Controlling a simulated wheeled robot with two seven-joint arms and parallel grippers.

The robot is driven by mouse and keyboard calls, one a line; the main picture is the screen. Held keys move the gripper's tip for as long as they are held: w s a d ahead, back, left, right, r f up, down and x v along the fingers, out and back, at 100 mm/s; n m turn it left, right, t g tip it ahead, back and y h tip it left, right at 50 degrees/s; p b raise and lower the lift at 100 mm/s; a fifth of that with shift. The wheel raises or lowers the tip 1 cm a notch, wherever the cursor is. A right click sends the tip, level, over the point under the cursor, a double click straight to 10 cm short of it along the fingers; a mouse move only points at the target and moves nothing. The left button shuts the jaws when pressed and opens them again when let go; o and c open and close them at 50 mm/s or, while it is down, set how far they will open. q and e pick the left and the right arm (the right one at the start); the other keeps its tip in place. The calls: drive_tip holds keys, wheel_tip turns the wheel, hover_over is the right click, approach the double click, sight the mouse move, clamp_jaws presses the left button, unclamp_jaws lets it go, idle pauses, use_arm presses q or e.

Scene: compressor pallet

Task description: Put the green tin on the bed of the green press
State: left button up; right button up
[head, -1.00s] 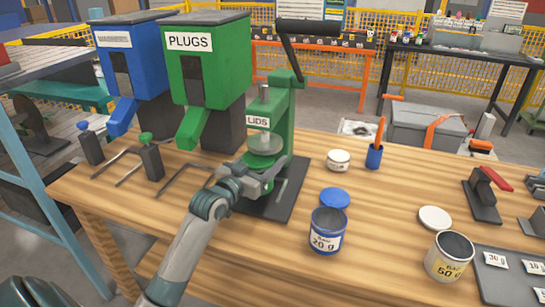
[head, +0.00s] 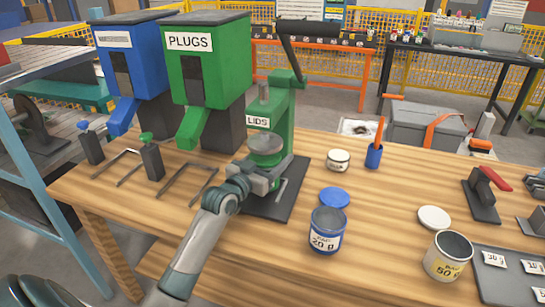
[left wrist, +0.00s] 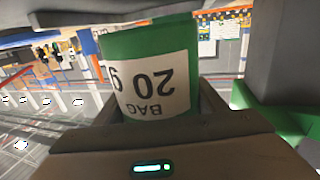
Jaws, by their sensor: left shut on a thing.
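The green press (head: 285,125) stands on the wooden bench, its black handle raised. My left gripper (head: 264,178) is at the front of the press, shut on the green tin (head: 265,159). The tin is upright at the press, below the LIDS sign, with a grey round surface at its top. In the left wrist view the green tin (left wrist: 150,45) fills the space between the fingers, its white "BAG 20 g" label upside down in the picture. The bed is hidden behind the tin and gripper, so I cannot tell whether they touch. My right gripper is out of view.
A blue tin (head: 327,231), a blue lid (head: 334,198), a small white tin (head: 338,160) and a blue cup (head: 374,156) stand right of the press. The green PLUGS hopper (head: 205,75) is close on the left.

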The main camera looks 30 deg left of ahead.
use_arm(q)
drive_tip(key=shift+f, duration=0.6)
drive_tip(key=o, duration=1.1)
drive_tip(key=shift+r, duration=0.55)
drive_tip(key=s+b, duration=0.1)
drive_tip(key=s, duration=1.1)
drive_tip(key=shift+a+r, duration=0.1)
drive_tip(key=shift+a, duration=0.05)
